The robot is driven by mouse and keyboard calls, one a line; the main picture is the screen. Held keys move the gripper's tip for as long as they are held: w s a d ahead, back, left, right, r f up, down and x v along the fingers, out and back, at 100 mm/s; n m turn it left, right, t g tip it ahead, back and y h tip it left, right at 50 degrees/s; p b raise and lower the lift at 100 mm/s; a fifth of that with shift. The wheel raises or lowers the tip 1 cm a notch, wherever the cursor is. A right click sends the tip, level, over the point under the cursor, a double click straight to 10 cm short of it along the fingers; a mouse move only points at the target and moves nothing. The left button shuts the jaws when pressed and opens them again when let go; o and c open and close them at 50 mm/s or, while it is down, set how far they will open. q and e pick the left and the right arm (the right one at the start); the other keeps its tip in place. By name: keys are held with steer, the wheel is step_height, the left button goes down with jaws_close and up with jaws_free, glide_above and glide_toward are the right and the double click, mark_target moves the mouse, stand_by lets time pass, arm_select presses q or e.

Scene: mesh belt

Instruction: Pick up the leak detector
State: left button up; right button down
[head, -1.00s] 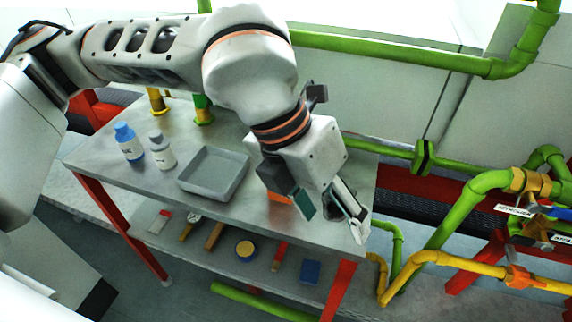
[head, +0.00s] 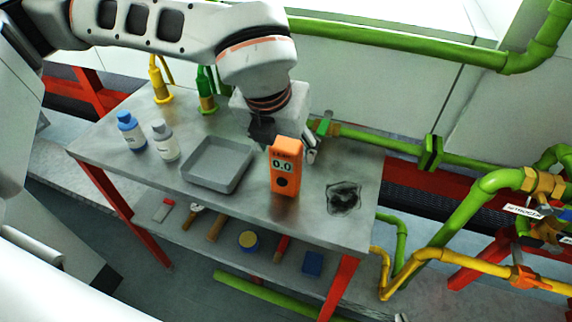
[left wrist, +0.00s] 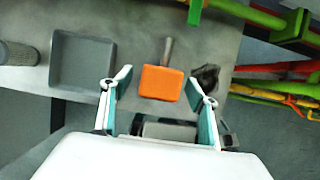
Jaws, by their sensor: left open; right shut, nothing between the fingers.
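The leak detector (head: 285,172) is an orange box with a display reading 0.0, standing upright on the metal table. In the left wrist view its orange top (left wrist: 161,84) shows between and just beyond my fingertips, with a grey stub behind it. My left gripper (head: 288,141) is open, with its fingers at the far side of the detector, one to each side in the head view. The detector hides part of the gripper. I see no grip on it. My right gripper is not in view.
A grey tray (head: 216,164) lies left of the detector, and a dark crumpled cloth (head: 343,197) lies to its right. A blue-capped bottle (head: 131,133) and a white bottle (head: 164,142) stand at the left. Green pipes (head: 400,171) run behind the table. Tools lie on the lower shelf.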

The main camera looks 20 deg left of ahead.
arm_select(q)
steer(key=shift+w+f, duration=0.25)
steer(key=shift+f, duration=0.35)
steer(key=c, duration=1.6)
jaws_close()
steer(key=shift+r, duration=0.15)
